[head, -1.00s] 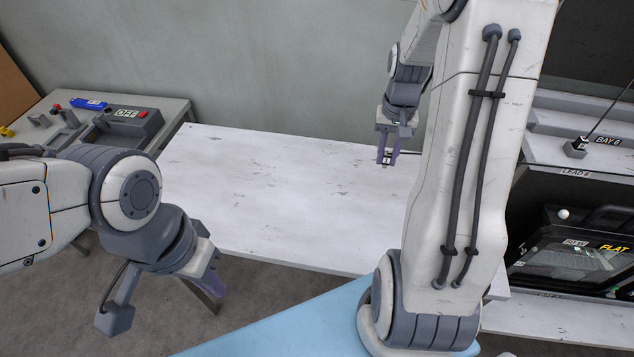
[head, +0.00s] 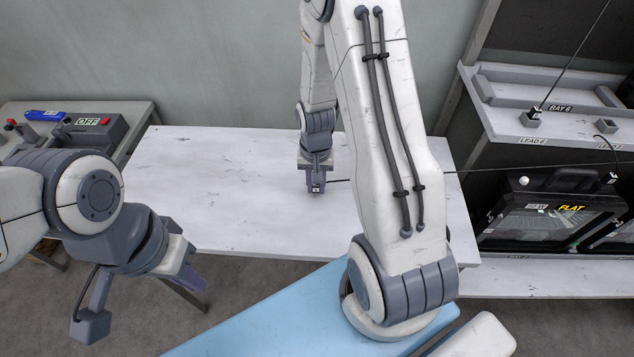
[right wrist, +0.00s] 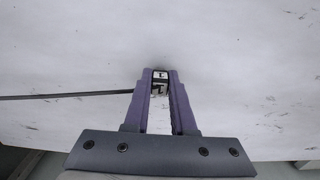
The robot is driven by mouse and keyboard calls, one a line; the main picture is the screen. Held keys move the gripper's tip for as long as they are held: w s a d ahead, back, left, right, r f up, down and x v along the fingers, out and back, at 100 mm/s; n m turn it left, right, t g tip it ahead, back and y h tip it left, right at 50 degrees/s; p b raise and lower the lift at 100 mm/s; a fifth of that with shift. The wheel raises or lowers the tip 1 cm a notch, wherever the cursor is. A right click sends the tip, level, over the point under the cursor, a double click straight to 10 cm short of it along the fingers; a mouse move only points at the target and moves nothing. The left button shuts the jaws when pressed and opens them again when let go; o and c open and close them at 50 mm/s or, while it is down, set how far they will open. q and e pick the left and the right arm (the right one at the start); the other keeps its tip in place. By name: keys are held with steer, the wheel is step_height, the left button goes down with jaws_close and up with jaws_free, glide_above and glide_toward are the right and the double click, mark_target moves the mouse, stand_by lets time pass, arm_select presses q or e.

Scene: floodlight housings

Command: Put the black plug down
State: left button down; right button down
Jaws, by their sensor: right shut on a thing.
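The black plug (head: 316,188) with a small white label is between the fingers of my right gripper (head: 316,181), over the white table (head: 230,205). In the right wrist view the plug (right wrist: 160,76) sits at the fingertips of my right gripper (right wrist: 160,88), which is shut on it. A thin dark cable (right wrist: 70,96) runs from it to the left there. Whether the plug touches the tabletop I cannot tell. My left gripper (head: 194,280) hangs empty in front of the table's near edge; its finger gap does not show clearly.
The cable (head: 480,170) stretches right towards the shelf rack (head: 500,128), where black floodlight housings (head: 548,215) stand. A grey box labelled OFF (head: 95,130) and a blue item (head: 45,115) are on the left bench. The visible tabletop is clear around the plug.

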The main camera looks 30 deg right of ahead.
steer(key=shift+f, duration=0.2)
steer(key=c, duration=0.7)
jaws_free()
steer(key=shift+c, duration=0.2)
steer(key=shift+r, duration=0.2)
